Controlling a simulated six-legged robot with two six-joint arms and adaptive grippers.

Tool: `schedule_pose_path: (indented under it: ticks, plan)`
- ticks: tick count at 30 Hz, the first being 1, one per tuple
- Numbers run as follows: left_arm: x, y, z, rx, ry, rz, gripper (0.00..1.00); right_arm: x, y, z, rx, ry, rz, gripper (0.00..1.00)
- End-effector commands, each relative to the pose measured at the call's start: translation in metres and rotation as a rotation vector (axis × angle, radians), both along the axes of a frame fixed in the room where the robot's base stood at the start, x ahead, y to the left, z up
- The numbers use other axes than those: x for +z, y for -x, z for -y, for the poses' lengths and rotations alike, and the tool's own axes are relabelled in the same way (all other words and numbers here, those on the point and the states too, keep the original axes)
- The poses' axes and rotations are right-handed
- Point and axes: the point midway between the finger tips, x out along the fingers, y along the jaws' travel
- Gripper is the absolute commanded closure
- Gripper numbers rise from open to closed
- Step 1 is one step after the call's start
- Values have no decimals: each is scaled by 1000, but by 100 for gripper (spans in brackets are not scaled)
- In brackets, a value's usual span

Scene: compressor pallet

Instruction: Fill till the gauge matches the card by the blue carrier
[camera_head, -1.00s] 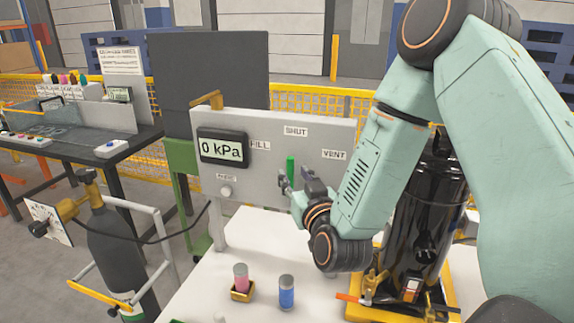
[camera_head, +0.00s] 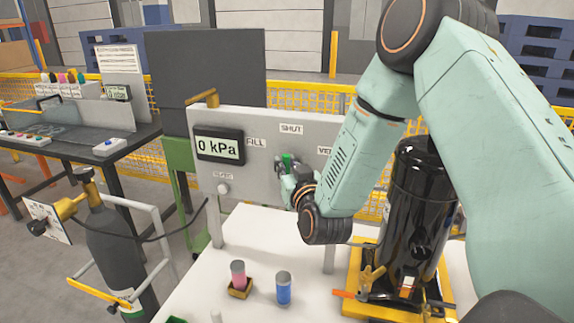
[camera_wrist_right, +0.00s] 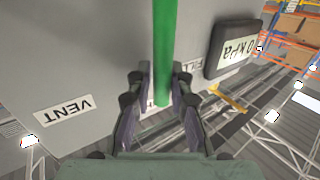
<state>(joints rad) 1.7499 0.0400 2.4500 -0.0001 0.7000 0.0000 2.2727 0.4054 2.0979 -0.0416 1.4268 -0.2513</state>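A grey panel (camera_head: 265,185) carries a gauge display (camera_head: 219,146) reading 0 kPa and the labels FILL, SHUT and VENT. Its green lever (camera_head: 287,158) points up toward SHUT; it also shows in the right wrist view (camera_wrist_right: 163,45). My right gripper (camera_head: 288,168) is at the lever, with one finger on each side in the right wrist view (camera_wrist_right: 162,75). Whether the fingers press on it cannot be told. My left gripper is out of view.
A black tank (camera_head: 415,205) stands on a yellow base at right. A pink cylinder (camera_head: 238,272) in a yellow holder and a blue cylinder (camera_head: 283,290) stand on the white table (camera_head: 225,265). A dark gas bottle (camera_head: 115,250) in a cart is at left.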

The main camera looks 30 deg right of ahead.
Motion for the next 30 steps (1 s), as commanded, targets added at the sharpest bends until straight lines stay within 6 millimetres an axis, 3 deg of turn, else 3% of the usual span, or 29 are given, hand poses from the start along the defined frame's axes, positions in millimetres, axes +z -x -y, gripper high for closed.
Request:
schedule_pose_path:
  ticks: [6, 23, 30]
  plan:
    - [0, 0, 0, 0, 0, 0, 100, 0, 0, 0, 0, 0, 0, 100]
    - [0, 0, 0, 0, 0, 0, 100, 0, 0, 0, 0, 0, -2, 100]
    - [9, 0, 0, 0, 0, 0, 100, 1, -4, -4, 2, 35, -44, 100]
